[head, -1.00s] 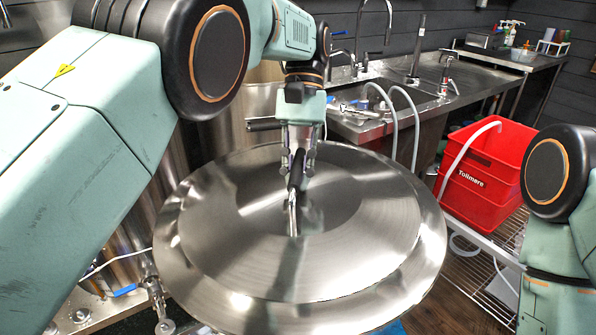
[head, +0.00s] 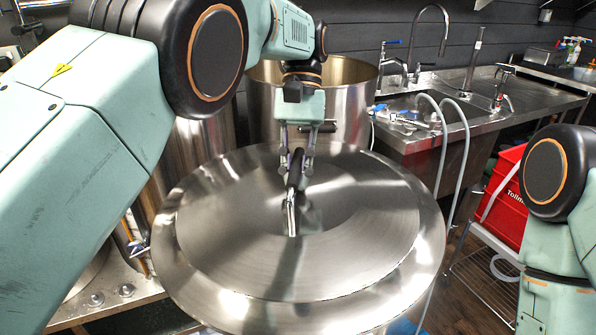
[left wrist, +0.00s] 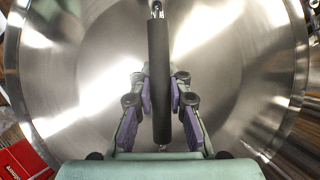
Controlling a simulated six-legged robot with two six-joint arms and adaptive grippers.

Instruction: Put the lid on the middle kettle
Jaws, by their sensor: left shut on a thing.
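The lid (head: 235,235) is a wide round steel disc with a black bar handle (head: 291,212). My left gripper (head: 297,170) is shut on this handle and holds the lid in front of me. In the left wrist view the black handle (left wrist: 159,60) lies between the purple-padded fingers of the gripper (left wrist: 160,92), above the shiny lid (left wrist: 230,70). An open steel kettle (head: 345,110) stands behind the lid, its lower part hidden. Another steel kettle (head: 202,145) shows partly behind my left arm. I cannot tell which is the middle one. My right gripper is out of view.
A steel sink counter (head: 420,140) with taps and two pale hoses is right of the open kettle. A red crate (head: 506,200) sits on a wire rack at the right, partly behind my right arm. A steel bench edge with knobs (head: 110,295) is at lower left.

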